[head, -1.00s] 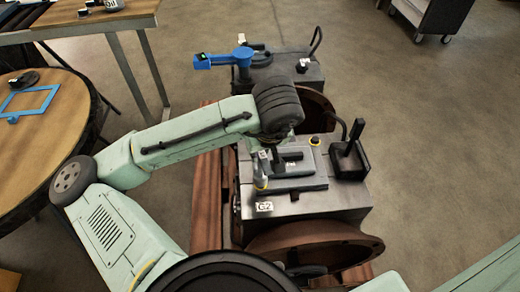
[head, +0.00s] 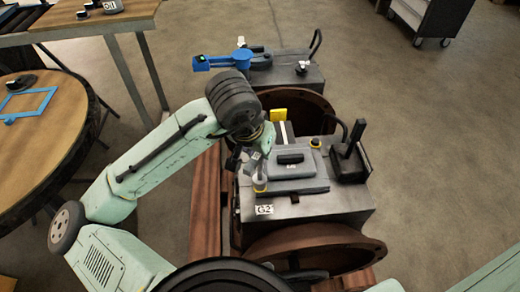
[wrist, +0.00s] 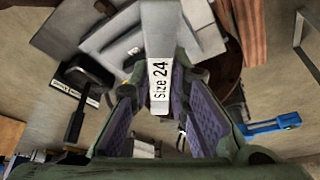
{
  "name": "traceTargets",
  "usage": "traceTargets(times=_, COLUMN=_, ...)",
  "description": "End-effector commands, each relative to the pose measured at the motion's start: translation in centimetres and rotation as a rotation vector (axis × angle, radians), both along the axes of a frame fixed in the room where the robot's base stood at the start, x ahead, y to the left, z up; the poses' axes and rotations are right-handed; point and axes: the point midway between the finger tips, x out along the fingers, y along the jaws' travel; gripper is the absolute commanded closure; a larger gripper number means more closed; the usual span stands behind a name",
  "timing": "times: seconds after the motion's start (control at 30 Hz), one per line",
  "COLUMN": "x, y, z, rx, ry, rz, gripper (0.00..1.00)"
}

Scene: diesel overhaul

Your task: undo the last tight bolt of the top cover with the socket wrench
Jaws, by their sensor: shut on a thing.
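Another yellow-ringed bolt (head: 315,143) shows at the cover's far right corner. The cover lies flat on the engine block (head: 335,200), marked G2.
A black upright part (head: 350,155) stands right of the cover. Behind it, a blue tool (head: 220,62) rests on a second block. A yellow piece (head: 278,114) shows beyond the cover. A round wooden table (head: 75,125) is at left. Open floor lies right.

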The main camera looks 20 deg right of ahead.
Motion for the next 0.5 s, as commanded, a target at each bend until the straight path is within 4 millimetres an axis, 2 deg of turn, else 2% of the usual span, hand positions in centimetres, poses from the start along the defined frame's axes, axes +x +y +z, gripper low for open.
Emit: traceTargets(times=0.5, x=-0.03, y=-0.06, z=0.03, rx=-0.003, ry=0.001, rz=-0.433, gripper=1.0)
